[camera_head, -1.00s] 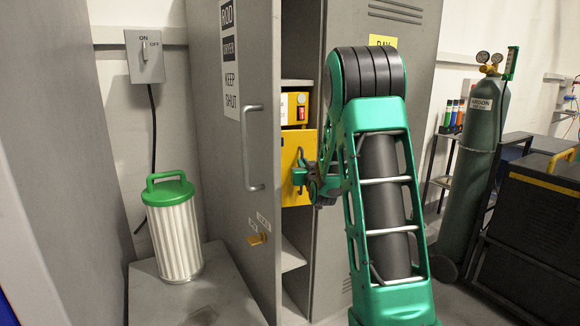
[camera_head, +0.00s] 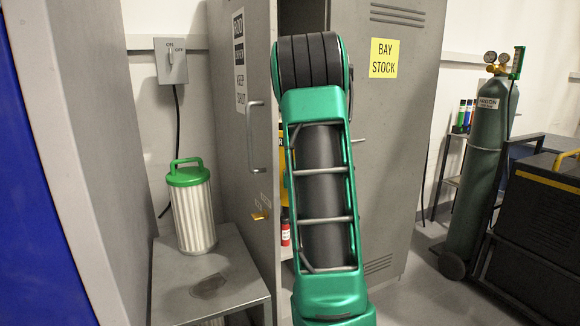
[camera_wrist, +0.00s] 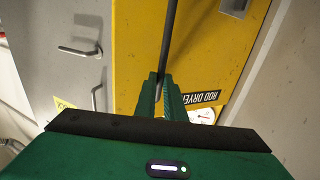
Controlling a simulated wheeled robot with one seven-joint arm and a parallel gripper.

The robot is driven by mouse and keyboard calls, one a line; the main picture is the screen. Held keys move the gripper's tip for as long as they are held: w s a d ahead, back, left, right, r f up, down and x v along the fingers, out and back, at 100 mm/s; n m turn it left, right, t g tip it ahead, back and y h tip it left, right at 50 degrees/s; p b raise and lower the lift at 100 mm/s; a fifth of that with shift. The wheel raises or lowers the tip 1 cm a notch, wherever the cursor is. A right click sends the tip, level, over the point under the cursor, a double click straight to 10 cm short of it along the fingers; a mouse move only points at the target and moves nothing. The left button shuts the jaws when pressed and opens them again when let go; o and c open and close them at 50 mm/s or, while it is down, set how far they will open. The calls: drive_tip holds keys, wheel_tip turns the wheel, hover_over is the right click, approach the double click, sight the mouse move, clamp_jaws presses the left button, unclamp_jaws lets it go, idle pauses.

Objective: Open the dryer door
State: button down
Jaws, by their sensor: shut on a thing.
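The dryer is yellow. Its front (camera_wrist: 130,55) fills the middle of the wrist view, with a "ROD DRYER" label (camera_wrist: 203,97) and a round white dial (camera_wrist: 203,115) at the right. My gripper (camera_wrist: 160,82) has its green fingers closed around a long dark handle bar (camera_wrist: 171,35) in front of the yellow face. In the head view only a thin yellow strip of the dryer (camera_head: 283,150) shows; my arm hides the gripper, handle and most of the dryer. I cannot tell whether the dryer door is ajar.
The grey cabinet door (camera_head: 222,130), with a bar handle, stands open left of my arm. A green-topped canister (camera_head: 193,215) stands on a grey stand (camera_head: 235,272). The cabinet's "BAY STOCK" door (camera_head: 395,130) is right. An argon cylinder (camera_head: 478,165) stands farther right.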

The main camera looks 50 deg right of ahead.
drive_tip(key=shift+w+a+r, duration=0.25)
drive_tip(key=shift+w+a, duration=0.45)
drive_tip(key=shift+a, duration=0.2)
drive_tip(key=c, duration=2.2)
unclamp_jaws()
drive_tip(key=o, duration=0.3)
drive_tip(key=shift+w+a+f, duration=0.1)
drive_tip(key=shift+w+f, duration=0.5)
drive_tip(key=shift+w, duration=0.2)
drive_tip(key=shift+o, duration=0.2)
drive_tip(key=shift+s+r, duration=0.25)
drive_tip(key=shift+s, duration=0.5)
drive_tip(key=shift+s, duration=0.1)
